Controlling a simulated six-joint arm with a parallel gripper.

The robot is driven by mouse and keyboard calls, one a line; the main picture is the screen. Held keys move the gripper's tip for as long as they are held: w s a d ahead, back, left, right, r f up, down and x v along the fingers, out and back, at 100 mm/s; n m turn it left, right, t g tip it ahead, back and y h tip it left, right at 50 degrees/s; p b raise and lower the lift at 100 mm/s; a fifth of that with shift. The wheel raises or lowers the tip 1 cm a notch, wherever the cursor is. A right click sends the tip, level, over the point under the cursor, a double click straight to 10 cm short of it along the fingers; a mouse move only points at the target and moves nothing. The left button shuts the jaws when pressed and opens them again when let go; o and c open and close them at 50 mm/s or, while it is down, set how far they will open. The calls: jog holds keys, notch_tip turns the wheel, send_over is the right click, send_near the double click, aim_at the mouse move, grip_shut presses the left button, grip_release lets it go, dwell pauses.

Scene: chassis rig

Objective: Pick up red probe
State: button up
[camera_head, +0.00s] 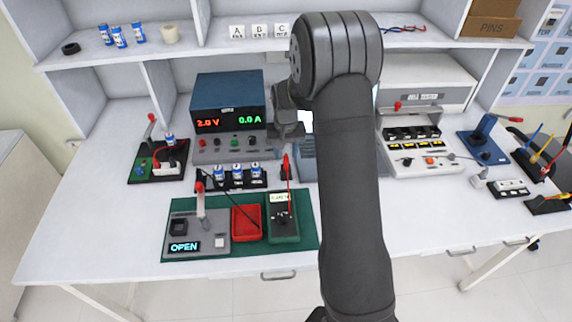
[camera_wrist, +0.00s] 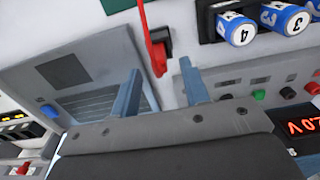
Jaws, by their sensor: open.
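The red probe (camera_head: 287,168) stands upright in a small dark holder on the white bench, just right of the row of blue-and-white cells. In the wrist view the red probe (camera_wrist: 157,52) shows beyond my fingertips, roughly in line with the gap between them. My gripper (camera_wrist: 160,68) is open with nothing between its fingers, and it is apart from the probe.
A cell holder (camera_head: 236,184) with blue-and-white cells stands close left of the probe. In front, a green mat (camera_head: 183,252) carries a red tray (camera_head: 246,223), a meter (camera_head: 283,222) and a grey tester (camera_head: 203,230). My arm hides part of the bench right of the probe.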

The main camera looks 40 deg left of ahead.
jog(key=shift+d+f, duration=0.1)
jog(key=shift+f, duration=1.45)
grip_shut()
jog(key=shift+r, duration=0.1)
jog(key=shift+r, duration=0.45)
jog(key=w+d+r, duration=0.3)
jog(key=d+r, duration=0.7)
jog(key=n, duration=0.5)
send_near(286, 157)
jog(key=s+a+r, duration=0.1)
jog(key=s+a, duration=0.4)
jog(key=s+a+n, duration=0.4)
jog(key=s+a, duration=0.6)
jog(key=s, duration=0.1)
jog(key=shift+r, duration=0.25)
